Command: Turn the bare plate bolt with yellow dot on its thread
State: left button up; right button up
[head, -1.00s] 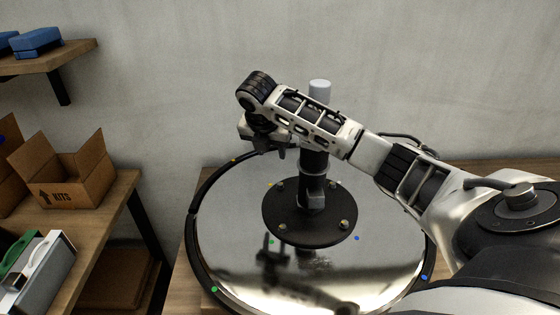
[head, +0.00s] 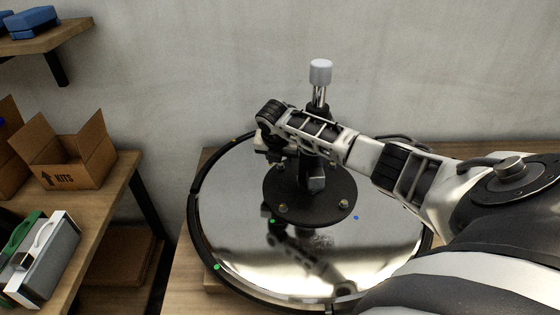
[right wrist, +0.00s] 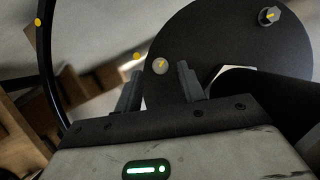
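The round black plate (head: 310,190) lies on the chrome chair base (head: 230,235). In the right wrist view, a bolt with a yellow mark on its head (right wrist: 160,66) sits near the plate's edge, beside a yellow dot (right wrist: 137,56) on the chrome. Another bolt with a yellow mark (right wrist: 270,15) sits in a darker surround farther along the plate. My right gripper (right wrist: 160,88) is open, its two fingers apart on either side below the first bolt, not visibly touching it. In the head view the right gripper (head: 272,152) hides that bolt. My left gripper is out of view.
A post with a grey cap (head: 320,72) rises from the plate, close to my right arm. Two other bolts (head: 283,207) (head: 345,204) show at the front. An open carton (head: 70,155) and a grey case (head: 45,265) stand on the left bench.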

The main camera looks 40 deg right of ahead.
jog(key=shift+w+d+f, duration=0.15)
jog(key=shift+d+f, duration=0.05)
jog(key=shift+f, duration=0.45)
grip_shut()
jog(key=shift+r+m, duration=0.1)
jog(key=shift+m, duration=0.2)
